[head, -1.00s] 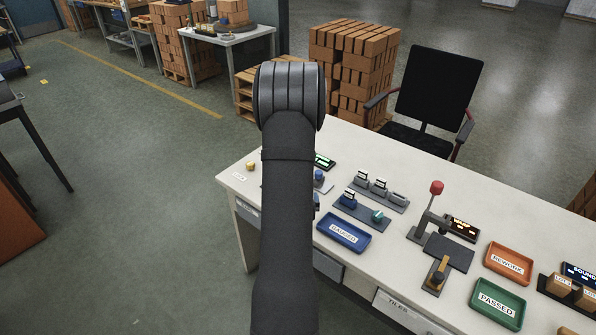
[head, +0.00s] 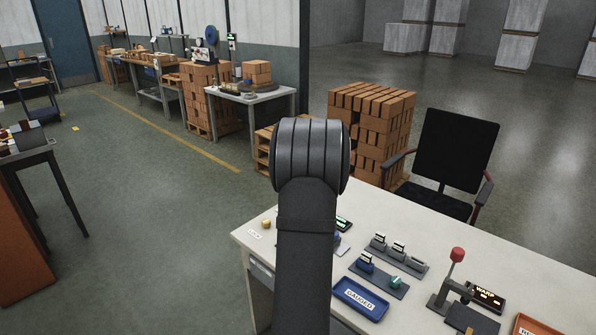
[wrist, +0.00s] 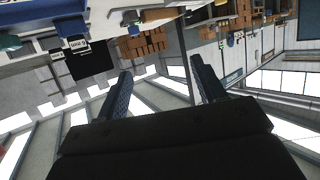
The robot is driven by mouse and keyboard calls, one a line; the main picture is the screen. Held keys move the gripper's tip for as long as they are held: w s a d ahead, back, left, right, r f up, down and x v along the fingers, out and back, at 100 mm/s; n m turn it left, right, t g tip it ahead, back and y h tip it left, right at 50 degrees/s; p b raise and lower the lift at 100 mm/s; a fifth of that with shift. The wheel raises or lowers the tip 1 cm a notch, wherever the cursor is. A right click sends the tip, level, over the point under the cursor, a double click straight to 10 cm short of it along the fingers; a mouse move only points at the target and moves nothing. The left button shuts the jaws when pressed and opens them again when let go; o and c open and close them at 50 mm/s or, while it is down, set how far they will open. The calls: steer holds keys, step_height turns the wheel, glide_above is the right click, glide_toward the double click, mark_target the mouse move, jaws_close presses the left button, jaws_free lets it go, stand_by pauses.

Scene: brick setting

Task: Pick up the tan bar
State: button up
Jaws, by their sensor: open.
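In the head view my arm hides the gripper.
An orange tray (head: 535,326) is cut off at lower right. A black chair (head: 455,150) and a brick stack (head: 372,130) stand behind.

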steer(key=shift+c, duration=0.5)
